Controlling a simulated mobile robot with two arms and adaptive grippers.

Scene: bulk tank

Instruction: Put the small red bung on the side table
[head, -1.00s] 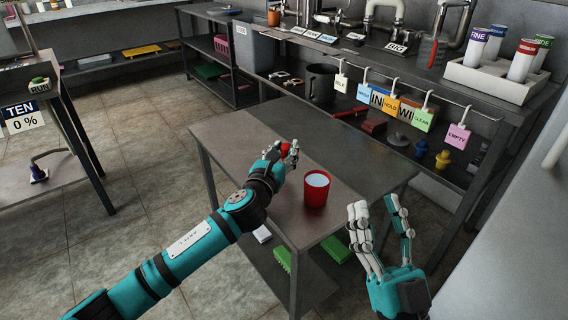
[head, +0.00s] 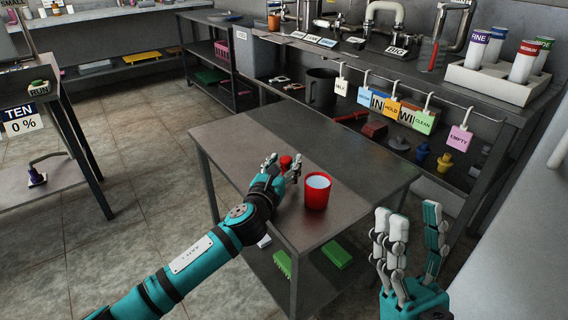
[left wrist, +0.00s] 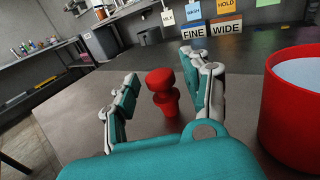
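The small red bung (head: 286,162) stands upright on the grey side table (head: 240,142), left of a red cup with pale contents (head: 317,191). My left gripper (head: 283,165) is open around the bung. In the left wrist view the bung (left wrist: 161,92) is between the two spread fingers, with a gap on each side, and its foot looks to be on the table top. The red cup (left wrist: 292,115) is close to the right finger there. My right gripper (head: 408,225) is open and empty, off the table's front right side.
A long bench with a lower shelf and hanging tags (head: 421,122) runs behind the table. Labelled canisters stand in a white holder (head: 500,82) at the right. The table top behind and to the right of the cup is clear.

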